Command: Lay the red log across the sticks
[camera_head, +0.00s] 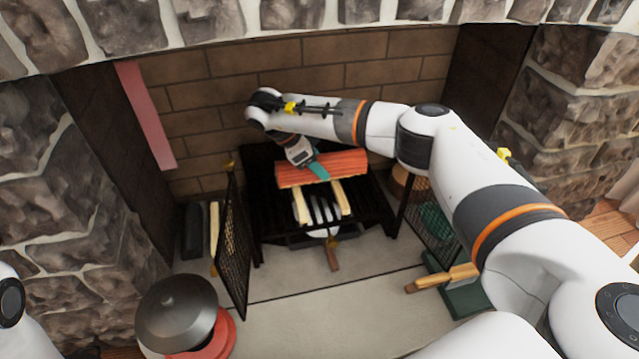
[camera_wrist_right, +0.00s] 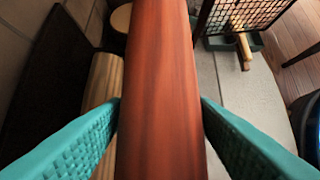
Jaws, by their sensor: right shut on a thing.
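The red log (camera_head: 343,163) is at the grate in the fireplace, lying crosswise over the far ends of two pale sticks (camera_head: 301,206) (camera_head: 341,200). I cannot tell whether it rests on them or is just above. My right gripper (camera_head: 318,171) reaches in from above with teal fingers shut on the log near its middle. In the right wrist view the log (camera_wrist_right: 160,60) runs up the picture between the two fingers (camera_wrist_right: 160,108). My left gripper is out of view.
The black grate (camera_head: 265,215) stands between mesh screens on the left (camera_head: 232,245) and right (camera_head: 432,225). A dark metal-lidded pot (camera_head: 177,310) stands at front left. A wooden-handled tool (camera_head: 445,278) lies at front right. The hearth floor (camera_head: 300,285) in front is mostly clear.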

